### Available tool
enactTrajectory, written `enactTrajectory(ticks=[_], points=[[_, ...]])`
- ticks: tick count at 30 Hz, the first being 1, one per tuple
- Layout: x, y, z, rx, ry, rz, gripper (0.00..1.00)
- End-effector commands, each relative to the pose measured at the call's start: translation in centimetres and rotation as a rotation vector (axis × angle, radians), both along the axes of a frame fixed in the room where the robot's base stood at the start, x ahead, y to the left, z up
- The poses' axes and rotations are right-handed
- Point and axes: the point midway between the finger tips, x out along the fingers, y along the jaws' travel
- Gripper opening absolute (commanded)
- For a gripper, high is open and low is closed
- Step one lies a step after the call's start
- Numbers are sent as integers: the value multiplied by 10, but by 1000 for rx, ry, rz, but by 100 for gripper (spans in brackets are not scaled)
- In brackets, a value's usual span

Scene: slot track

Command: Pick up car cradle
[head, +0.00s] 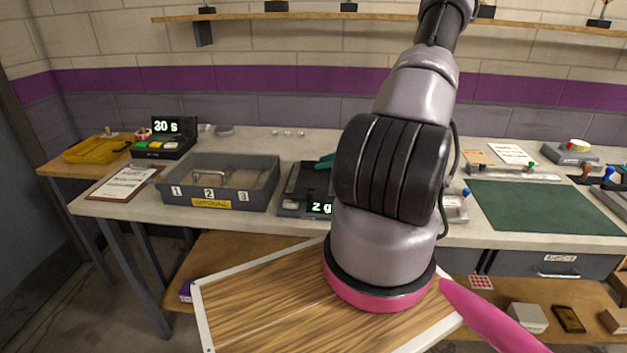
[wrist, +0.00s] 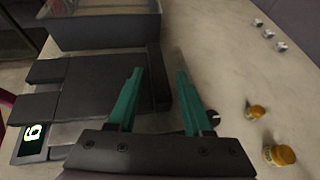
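I cannot make out with certainty which thing is the car cradle. A grey metal piece (head: 456,209) with a blue knob shows partly behind my arm in the head view, and I cannot tell what it is. In the head view one teal fingertip shows above the scale (head: 301,185), left of my arm; the rest is hidden. The scale's display reads "2 g".
A grey bin (head: 217,206) numbered 1 to 3 stands left of the scale. A timer (head: 165,138) and clipboard (head: 124,184) are farther left. A green mat (head: 545,207) lies right. Orange-capped bottles (wrist: 280,155) and small metal pieces (wrist: 268,33) stand on the bench beside my gripper.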

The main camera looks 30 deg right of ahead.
Motion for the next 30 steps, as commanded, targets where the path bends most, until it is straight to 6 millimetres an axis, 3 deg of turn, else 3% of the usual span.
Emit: enactTrajectory(ticks=[1, 3, 17, 22, 30], points=[[0, 0, 0, 0, 0, 0, 26], [0, 0, 0, 0, 0, 0, 0], [0, 0, 6, -1, 1, 0, 0], [0, 0, 27, -3, -1, 0, 0], [0, 0, 78, -4, -2, 1, 0]])
